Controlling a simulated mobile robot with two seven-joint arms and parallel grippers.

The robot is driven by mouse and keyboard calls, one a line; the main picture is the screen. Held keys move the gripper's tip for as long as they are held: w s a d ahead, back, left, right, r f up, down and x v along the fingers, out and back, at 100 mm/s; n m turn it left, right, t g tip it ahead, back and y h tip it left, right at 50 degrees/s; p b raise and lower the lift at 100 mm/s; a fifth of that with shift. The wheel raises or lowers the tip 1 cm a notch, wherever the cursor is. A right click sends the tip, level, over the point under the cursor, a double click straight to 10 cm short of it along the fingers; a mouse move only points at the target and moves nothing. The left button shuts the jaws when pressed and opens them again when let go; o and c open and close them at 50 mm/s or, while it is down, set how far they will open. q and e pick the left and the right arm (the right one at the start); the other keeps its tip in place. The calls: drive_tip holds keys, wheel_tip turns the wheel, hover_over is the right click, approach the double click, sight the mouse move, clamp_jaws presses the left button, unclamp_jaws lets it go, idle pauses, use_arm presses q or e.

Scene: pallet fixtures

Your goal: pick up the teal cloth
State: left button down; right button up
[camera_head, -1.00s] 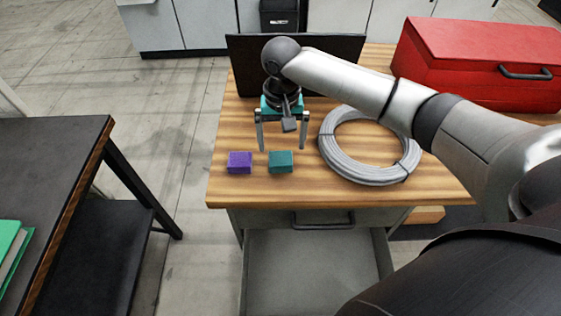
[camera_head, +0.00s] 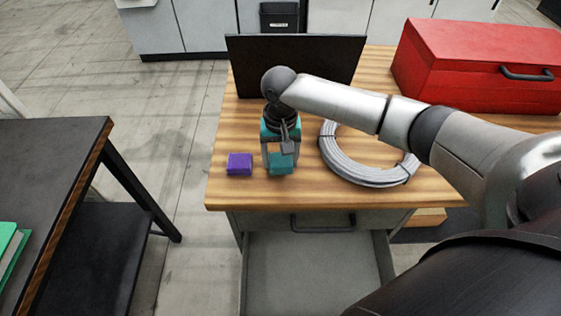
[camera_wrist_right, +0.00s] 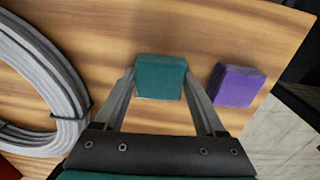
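The teal cloth (camera_head: 281,165) is a small folded block on the wooden worktop, near its front edge. It also shows in the right wrist view (camera_wrist_right: 160,78), between the fingertips. My right gripper (camera_head: 281,163) points down over it, with one finger along each side. In the wrist view the right gripper's fingertips (camera_wrist_right: 159,75) lie against the cloth's two sides, with no clear gap. The cloth appears to rest on the worktop. My left gripper is in neither view.
A purple folded block (camera_head: 239,164) lies just left of the teal cloth and shows in the wrist view (camera_wrist_right: 236,86). A grey cable coil (camera_head: 335,165) lies to the right. A red toolbox (camera_head: 460,75) and a dark upright panel (camera_head: 330,60) stand behind. An open drawer (camera_head: 310,265) is below.

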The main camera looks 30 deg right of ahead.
sight(280, 159)
drive_tip(key=c, duration=0.8)
drive_tip(key=shift+r, duration=0.15)
wheel_tip(280, 159, up, 20)
drive_tip(key=p, duration=0.3)
